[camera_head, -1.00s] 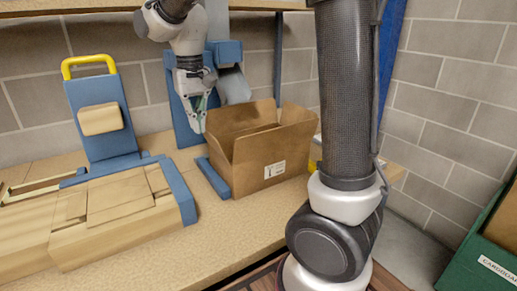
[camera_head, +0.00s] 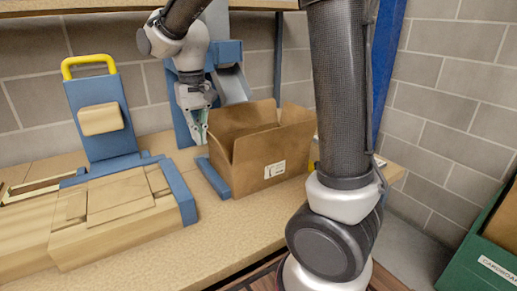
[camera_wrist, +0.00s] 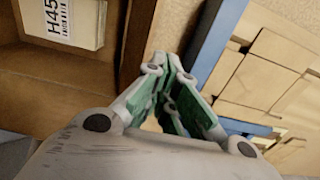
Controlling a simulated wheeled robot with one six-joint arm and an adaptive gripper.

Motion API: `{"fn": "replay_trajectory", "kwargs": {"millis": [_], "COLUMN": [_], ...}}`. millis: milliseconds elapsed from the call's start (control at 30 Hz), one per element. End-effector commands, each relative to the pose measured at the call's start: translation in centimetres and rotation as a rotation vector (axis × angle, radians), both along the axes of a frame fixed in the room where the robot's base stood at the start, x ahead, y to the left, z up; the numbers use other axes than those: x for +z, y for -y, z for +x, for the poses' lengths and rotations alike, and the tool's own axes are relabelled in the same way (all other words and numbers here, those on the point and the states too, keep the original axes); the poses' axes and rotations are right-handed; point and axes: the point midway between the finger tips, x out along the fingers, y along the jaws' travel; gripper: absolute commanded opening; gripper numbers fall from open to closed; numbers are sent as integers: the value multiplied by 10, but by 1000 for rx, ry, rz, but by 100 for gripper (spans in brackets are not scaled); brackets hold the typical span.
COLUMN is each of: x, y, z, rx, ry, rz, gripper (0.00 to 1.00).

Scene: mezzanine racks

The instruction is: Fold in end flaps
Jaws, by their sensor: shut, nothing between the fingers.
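An open cardboard box (camera_head: 258,158) stands on the shelf with its flaps raised. Its left end flap (camera_head: 221,149) stands up and leans outward. My gripper (camera_head: 203,141) is just left of and behind that flap, pointing down, shut and empty. In the wrist view my gripper (camera_wrist: 172,75) has its green fingertips together beside the box's flap edge (camera_wrist: 137,40). In that view, part of the box interior (camera_wrist: 25,75) shows, with a white labelled item (camera_wrist: 65,20) inside. I cannot tell whether the fingers touch the flap.
A blue stop bar (camera_head: 213,178) lies along the box's left side. A green bin (camera_head: 480,245) is at lower right. The shelf front is clear.

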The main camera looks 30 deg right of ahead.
Motion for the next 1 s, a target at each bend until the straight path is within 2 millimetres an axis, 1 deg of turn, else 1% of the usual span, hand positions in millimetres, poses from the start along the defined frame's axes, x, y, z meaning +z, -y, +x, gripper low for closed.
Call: {"fn": "replay_trajectory", "kwargs": {"millis": [367, 1000], "x": [0, 0], "y": [3, 41], "z": [0, 0], "rx": [-1, -1], "ry": [0, -1], "rz": [0, 0], "gripper": [0, 0]}}
